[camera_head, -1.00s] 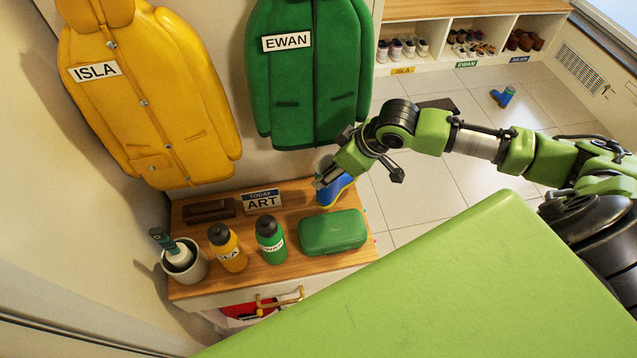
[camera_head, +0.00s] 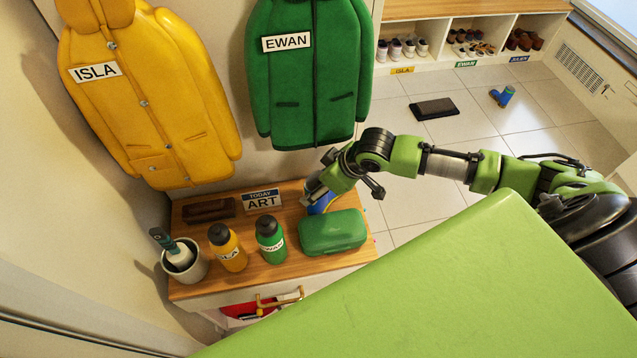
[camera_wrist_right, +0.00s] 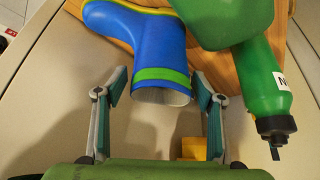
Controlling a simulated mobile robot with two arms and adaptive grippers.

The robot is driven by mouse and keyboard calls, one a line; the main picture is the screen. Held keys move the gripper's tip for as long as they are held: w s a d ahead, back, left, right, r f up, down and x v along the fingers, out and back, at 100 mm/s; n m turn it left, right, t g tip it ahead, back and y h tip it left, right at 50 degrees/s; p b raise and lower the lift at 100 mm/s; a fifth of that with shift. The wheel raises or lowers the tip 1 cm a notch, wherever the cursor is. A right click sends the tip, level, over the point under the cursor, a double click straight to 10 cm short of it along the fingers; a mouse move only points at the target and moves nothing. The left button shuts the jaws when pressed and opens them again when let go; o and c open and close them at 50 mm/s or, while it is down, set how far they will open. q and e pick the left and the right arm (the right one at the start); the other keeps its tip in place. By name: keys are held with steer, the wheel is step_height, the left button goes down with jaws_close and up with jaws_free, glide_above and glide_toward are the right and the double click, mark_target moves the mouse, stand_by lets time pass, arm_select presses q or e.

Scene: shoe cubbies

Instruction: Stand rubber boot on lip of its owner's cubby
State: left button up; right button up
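A blue rubber boot (camera_head: 322,204) with a green band is on the wooden top of the low cabinet, partly hidden by my right gripper (camera_head: 314,190). In the right wrist view the boot (camera_wrist_right: 150,45) has its open top toward me. My right gripper (camera_wrist_right: 160,100) is open there, with a finger on each side of the boot's opening and gaps visible. A second blue boot (camera_head: 503,96) is on the tiled floor. The cubbies (camera_head: 434,65) at the top right carry yellow ISLA, green EWAN and blue labels; the blue one is hard to read. My left gripper is not in view.
On the cabinet top (camera_head: 190,290) are a green case (camera_head: 333,232), a green bottle (camera_head: 270,240), a yellow bottle (camera_head: 227,248), a white pot (camera_head: 184,264) and an ART sign (camera_head: 263,200).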

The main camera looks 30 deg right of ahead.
stand_by(0.3)
steer(key=v, duration=1.1)
steer(key=shift+p, duration=0.3)
steer(key=shift+s+r, duration=0.1)
steer(key=shift+r, duration=0.35)
steer(key=shift+c, duration=0.6)
steer(key=s+d+f+t+y, duration=0.3)
steer(key=s+d+f+t, duration=0.1)
steer(key=s+f+t, duration=0.25)
steer(key=r+b+x, duration=0.1)
steer(key=x, duration=1.3)
steer(key=shift+w+a+r, duration=0.3)
steer(key=shift+a, duration=0.05)
